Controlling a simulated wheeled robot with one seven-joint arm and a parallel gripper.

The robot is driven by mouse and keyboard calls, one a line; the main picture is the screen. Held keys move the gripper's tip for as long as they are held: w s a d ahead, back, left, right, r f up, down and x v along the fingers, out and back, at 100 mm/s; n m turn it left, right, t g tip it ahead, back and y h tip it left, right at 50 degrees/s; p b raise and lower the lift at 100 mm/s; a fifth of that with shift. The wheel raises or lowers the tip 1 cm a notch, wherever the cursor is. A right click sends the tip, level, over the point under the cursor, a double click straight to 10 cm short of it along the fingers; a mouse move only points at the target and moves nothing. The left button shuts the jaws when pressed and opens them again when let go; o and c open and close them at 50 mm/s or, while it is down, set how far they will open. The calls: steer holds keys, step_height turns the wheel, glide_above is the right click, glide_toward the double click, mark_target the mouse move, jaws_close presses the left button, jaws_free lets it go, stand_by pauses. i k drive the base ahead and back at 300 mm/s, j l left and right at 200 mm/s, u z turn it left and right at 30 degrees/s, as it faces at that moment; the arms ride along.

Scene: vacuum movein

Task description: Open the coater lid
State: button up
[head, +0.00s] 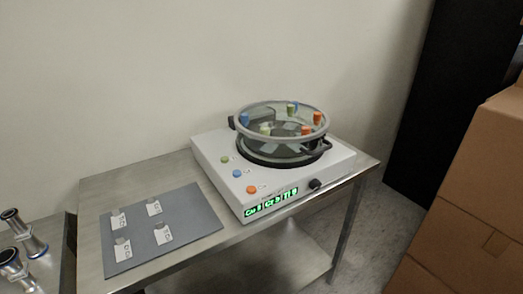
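The coater (208,153) is a white box on a metal table, with green, blue and orange buttons and a lit green display (271,202) on its front. Its round, see-through lid (283,115) with a grey rim sits over the dark ring on top and looks closed. A dark handle (318,147) sticks out at the lid's front right, and a dark part (231,122) shows at its left. Several small coloured pieces, blue, green and orange, show on or through the lid. My gripper is not in view.
A grey mat (190,220) with several small labelled samples lies left of the coater on the metal table (95,205). Metal pipe fittings (22,235) stand at the far left. Stacked cardboard boxes (475,190) and a black cabinet (450,80) stand at the right. A wall is behind.

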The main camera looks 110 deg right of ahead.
mark_target(246, 115)
steer(key=z, duration=1)
steer(key=k+z, duration=0.1)
steer(key=z, duration=0.9)
steer(key=l+z, duration=0.1)
steer(key=z, duration=0.9)
steer(key=l+z, duration=0.1)
steer(key=z, duration=0.4)
